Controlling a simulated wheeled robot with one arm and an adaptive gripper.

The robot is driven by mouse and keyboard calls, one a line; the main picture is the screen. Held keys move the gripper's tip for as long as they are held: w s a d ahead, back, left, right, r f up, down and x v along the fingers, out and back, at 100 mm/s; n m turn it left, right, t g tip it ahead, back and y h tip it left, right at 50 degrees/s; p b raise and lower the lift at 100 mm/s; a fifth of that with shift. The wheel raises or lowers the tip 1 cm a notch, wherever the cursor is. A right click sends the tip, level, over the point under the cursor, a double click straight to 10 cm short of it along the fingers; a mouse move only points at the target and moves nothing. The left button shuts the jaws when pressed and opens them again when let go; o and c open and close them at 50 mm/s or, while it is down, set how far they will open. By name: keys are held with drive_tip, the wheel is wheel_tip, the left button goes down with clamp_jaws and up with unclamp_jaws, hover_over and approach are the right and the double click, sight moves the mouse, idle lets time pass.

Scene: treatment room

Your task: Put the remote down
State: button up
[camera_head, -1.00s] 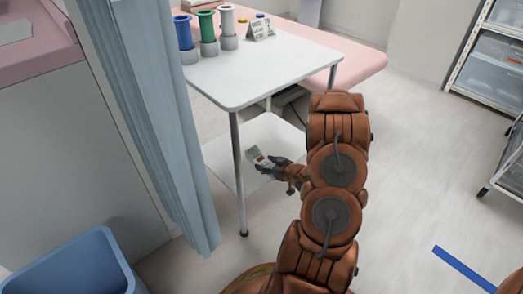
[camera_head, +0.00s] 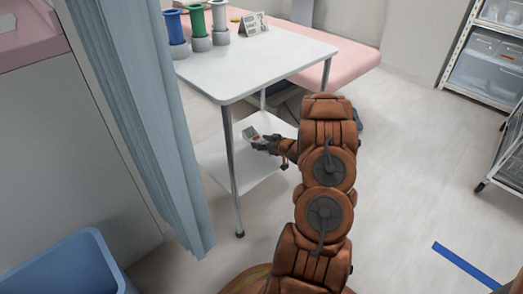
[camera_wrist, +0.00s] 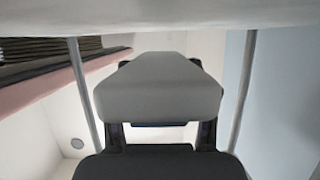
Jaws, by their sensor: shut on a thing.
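The remote (camera_head: 251,133) is a small pale grey handset with a dark screen. My gripper (camera_head: 263,143) is shut on it in the head view. They appear over the white lower shelf (camera_head: 240,172) of the white side table (camera_head: 255,65), below tabletop level. In the wrist view, the remote (camera_wrist: 158,88) is a large grey block between the dark fingers (camera_wrist: 160,137). A white surface spans the top of that view, with a table leg on each side. I cannot tell the gap between remote and shelf.
Blue, green and white cylinders (camera_head: 197,28) and a small sign (camera_head: 254,24) stand on the tabletop. A blue-grey curtain (camera_head: 135,125) hangs at left, above a blue bin (camera_head: 70,268). A pink bed (camera_head: 345,63) is behind. Floor at right is open before the wire rack (camera_head: 503,150).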

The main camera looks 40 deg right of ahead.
wheel_tip(320, 180, down, 4)
drive_tip(key=shift+r+b, duration=0.15)
drive_tip(key=shift+b, duration=0.7)
drive_tip(key=shift+r, duration=0.15)
drive_tip(key=o, duration=1.3)
